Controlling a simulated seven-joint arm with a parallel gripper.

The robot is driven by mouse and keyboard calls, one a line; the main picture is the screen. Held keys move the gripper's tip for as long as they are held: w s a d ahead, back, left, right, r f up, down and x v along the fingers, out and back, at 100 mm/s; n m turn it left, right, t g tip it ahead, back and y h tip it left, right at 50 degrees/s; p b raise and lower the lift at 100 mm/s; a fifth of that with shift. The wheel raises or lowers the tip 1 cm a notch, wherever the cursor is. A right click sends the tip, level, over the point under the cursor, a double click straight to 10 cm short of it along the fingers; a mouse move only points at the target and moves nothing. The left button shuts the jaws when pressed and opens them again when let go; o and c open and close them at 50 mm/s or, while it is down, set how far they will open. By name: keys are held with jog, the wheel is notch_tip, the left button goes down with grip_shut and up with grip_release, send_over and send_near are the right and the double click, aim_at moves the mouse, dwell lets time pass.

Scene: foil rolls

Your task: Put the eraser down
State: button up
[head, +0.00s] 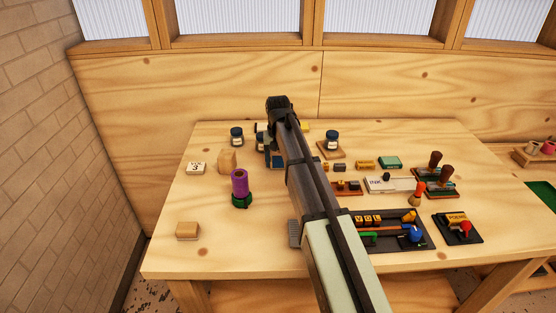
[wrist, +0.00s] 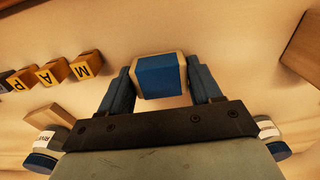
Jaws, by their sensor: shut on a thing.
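The eraser (wrist: 160,77) is a block with a blue face and cream ends, seen in the wrist view. My gripper (wrist: 160,84) is shut on it, with one dark blue finger along each side. The eraser is over the pale wooden table (head: 205,262). I cannot tell whether its underside touches the surface. In the head view my arm covers most of the gripper, and the eraser cannot be made out clearly there.
Letter cubes (wrist: 51,76) lie left of the gripper in the wrist view. A jar (wrist: 42,147) is at lower left, and another (wrist: 272,135) at lower right. In the head view, a purple roll (head: 240,182) stands left of my arm, and a tool tray (head: 425,243) lies right.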

aim_at(278, 159)
jog(key=shift+f, duration=0.1)
jog(key=o, duration=1.1)
notch_tip(278, 159, up, 12)
jog(key=shift+r, duration=0.1)
